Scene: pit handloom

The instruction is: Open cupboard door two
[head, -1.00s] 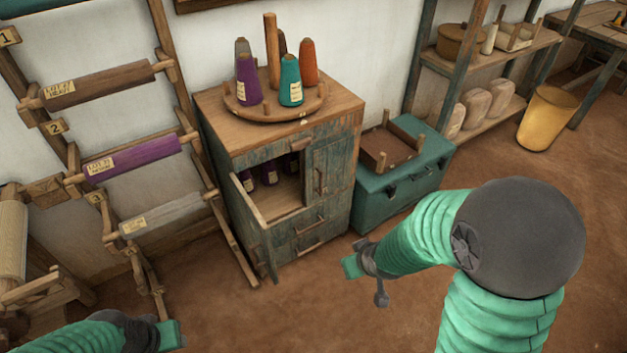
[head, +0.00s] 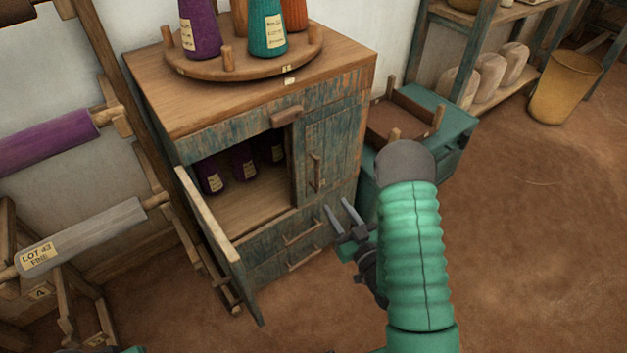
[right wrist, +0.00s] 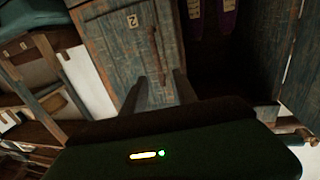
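The blue-green wooden cupboard (head: 215,130) stands ahead. Its door two (head: 332,140) is shut and has a vertical wooden handle (head: 316,172). In the right wrist view door two (right wrist: 115,50) bears a "2" label, and its handle (right wrist: 156,50) lies ahead, between the lines of the fingers. My right gripper (head: 337,204) is open and empty, its fingers apart, in front of and below the handle, not touching it. The other door (head: 215,235) hangs open at the left. Only a sliver of my left gripper (head: 132,349) shows at the bottom edge.
Purple cones (head: 243,162) stand inside the open compartment. A round rack (head: 245,62) with cones sits on the cupboard top. Drawers (head: 300,240) lie below door two. A teal chest (head: 455,125) stands close at the right. The floor in front is clear.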

